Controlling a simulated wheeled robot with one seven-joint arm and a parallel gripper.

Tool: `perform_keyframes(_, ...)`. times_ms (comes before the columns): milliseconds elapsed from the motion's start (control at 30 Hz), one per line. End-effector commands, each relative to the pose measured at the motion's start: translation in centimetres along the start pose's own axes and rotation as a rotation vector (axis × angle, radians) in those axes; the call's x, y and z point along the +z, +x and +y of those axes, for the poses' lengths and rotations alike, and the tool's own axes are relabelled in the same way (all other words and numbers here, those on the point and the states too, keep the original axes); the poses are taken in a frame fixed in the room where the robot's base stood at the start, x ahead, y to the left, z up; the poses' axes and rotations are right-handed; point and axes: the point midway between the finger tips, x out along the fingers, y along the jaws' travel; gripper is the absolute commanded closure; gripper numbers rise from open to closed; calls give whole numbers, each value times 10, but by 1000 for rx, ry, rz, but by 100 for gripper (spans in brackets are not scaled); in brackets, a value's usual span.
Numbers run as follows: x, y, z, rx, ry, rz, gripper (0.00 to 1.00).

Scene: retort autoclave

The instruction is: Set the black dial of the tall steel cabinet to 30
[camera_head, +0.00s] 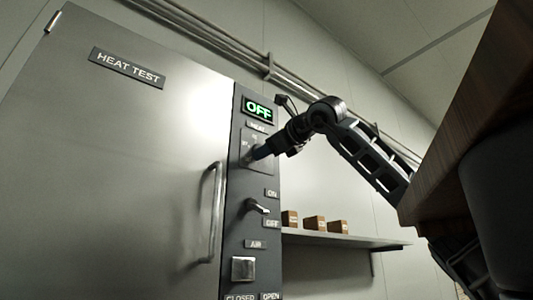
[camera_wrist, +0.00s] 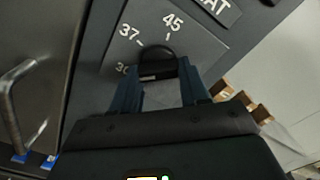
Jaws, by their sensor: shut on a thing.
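The tall steel cabinet (camera_head: 130,170) carries a "HEAT TEST" plate, and its dark control strip has a green "OFF" display (camera_head: 258,109). The black dial (camera_wrist: 158,62) sits on a grey plate with marks 30, 37 and 45 in the wrist view; the 30 is partly hidden by my finger. My gripper (camera_wrist: 160,92) is shut on the dial, one finger on each side. In the head view my gripper (camera_head: 260,153) reaches the dial plate from the right and hides the dial. I cannot tell which mark the dial points at.
A door handle (camera_head: 214,212) stands out left of the strip. Below the dial are a lever (camera_head: 257,206) between ON and OFF labels and a square AIR button (camera_head: 243,269). A wall shelf (camera_head: 345,240) with brown boxes (camera_head: 314,223) is at the right.

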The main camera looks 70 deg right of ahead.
Motion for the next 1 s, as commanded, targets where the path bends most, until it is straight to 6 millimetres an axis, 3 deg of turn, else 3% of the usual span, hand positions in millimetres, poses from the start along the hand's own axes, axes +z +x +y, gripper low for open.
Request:
perform_keyframes(633, 0, 0, 0, 1, -50, -1, 86)
perform_keyframes(667, 0, 0, 0, 1, -50, -1, 52)
perform_keyframes(900, 0, 0, 0, 1, -49, 0, 30)
perform_keyframes(1000, 0, 0, 0, 0, -49, 0, 30)
